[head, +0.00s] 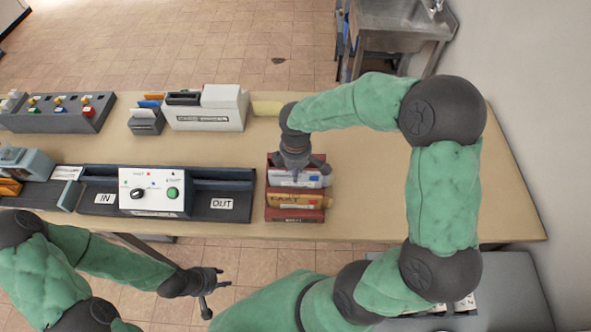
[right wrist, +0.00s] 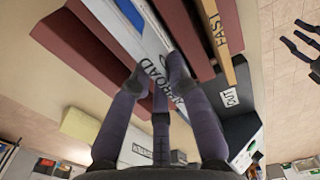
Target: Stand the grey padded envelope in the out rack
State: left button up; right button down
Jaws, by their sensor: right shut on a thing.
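A pale grey envelope-like piece (head: 296,179) with a blue patch stands in a slot of the dark red rack (head: 318,216). In the right wrist view the pale piece (right wrist: 150,45) lies between my fingers, beside the word ABROAD. My right gripper (head: 298,172) points down over the rack's far part and is shut on this piece; its fingers hide part of it. The word OUT stands on the dark tray (head: 222,204) left of the rack. My left gripper (head: 212,290) is empty and open, low in front of the table's near edge.
A white control panel (head: 152,192) sits between the IN and OUT labels. A white box (head: 208,110), a small grey holder (head: 146,123) and a grey button box (head: 58,115) stand behind. Table right of the rack is clear.

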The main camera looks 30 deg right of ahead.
jog(key=shift+f, duration=0.35)
jog(key=c, duration=1.1)
grip_release()
jog(key=shift+r, duration=0.15)
jog(key=shift+r+p, duration=2.85)
jog(key=shift+r, duration=0.6)
